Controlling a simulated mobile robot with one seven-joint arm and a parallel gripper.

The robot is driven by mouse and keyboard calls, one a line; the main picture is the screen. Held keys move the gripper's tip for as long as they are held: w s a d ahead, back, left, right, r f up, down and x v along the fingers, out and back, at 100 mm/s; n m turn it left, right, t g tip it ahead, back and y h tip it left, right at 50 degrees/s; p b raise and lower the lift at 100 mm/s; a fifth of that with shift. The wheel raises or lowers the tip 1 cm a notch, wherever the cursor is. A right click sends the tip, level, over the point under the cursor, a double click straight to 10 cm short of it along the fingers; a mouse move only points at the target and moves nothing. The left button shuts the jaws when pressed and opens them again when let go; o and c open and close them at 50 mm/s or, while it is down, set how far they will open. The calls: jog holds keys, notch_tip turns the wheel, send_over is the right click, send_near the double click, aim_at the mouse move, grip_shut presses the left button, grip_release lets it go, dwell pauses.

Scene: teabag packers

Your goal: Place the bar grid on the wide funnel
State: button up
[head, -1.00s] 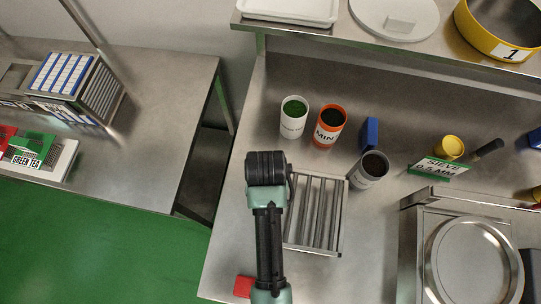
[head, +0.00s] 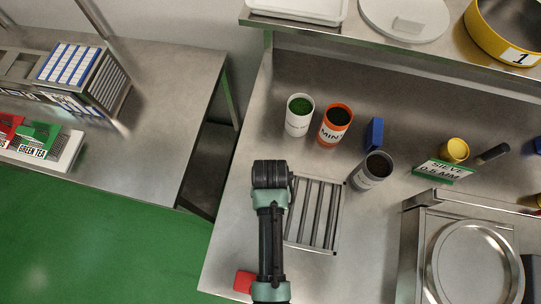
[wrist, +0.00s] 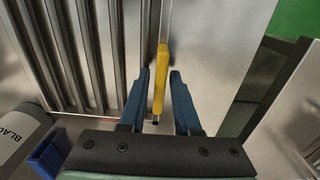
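The bar grid (head: 318,213), a steel frame with parallel bars, lies on the right-hand steel table just right of my arm. Its bars also show in the wrist view (wrist: 88,50), with a yellow piece (wrist: 160,82) at its edge. My gripper (wrist: 160,76) is open, its blue fingers on either side of the yellow piece with gaps still showing. In the head view my arm hides the fingers. I cannot pick out the wide funnel for certain; a wide yellow ring (head: 483,35) marked 1 stands on the upper shelf.
Behind the grid stand a green-filled cup (head: 299,116), an orange cup (head: 335,125), a blue block (head: 374,134) and a dark-filled cup (head: 372,170). A sieve sign (head: 444,171) and a steel machine (head: 416,240) are at right. A red block (head: 244,281) lies near the front edge.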

jog(key=shift+o, duration=0.7)
